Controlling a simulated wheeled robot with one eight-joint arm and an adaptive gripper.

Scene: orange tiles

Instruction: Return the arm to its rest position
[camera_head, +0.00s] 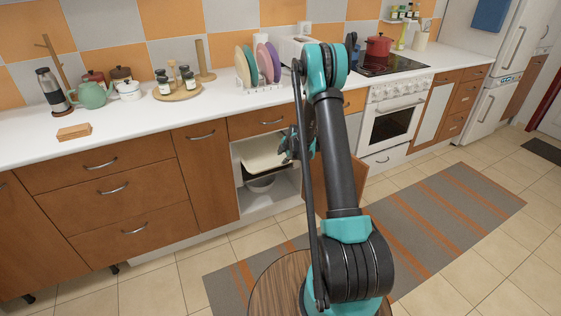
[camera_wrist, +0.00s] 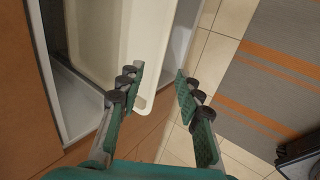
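My arm (camera_head: 338,150) reaches up and forward from my base, toward the open cabinet under the counter. My gripper (camera_head: 290,145) is partly hidden behind the arm in the head view, in front of the cabinet opening. In the wrist view my gripper (camera_wrist: 159,78) shows two green-padded fingers spread apart with nothing between the pads. A cream tray (camera_head: 264,153) lies on the upper shelf of the cabinet; it also shows in the wrist view (camera_wrist: 118,40). Its near corner is close by the left finger; I cannot tell whether they touch.
The open cabinet door (camera_head: 320,185) stands partly behind my arm. The counter (camera_head: 215,98) above holds plates (camera_head: 258,65), jars and a teapot (camera_head: 91,95). A striped rug (camera_head: 450,215) covers clear floor to the right.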

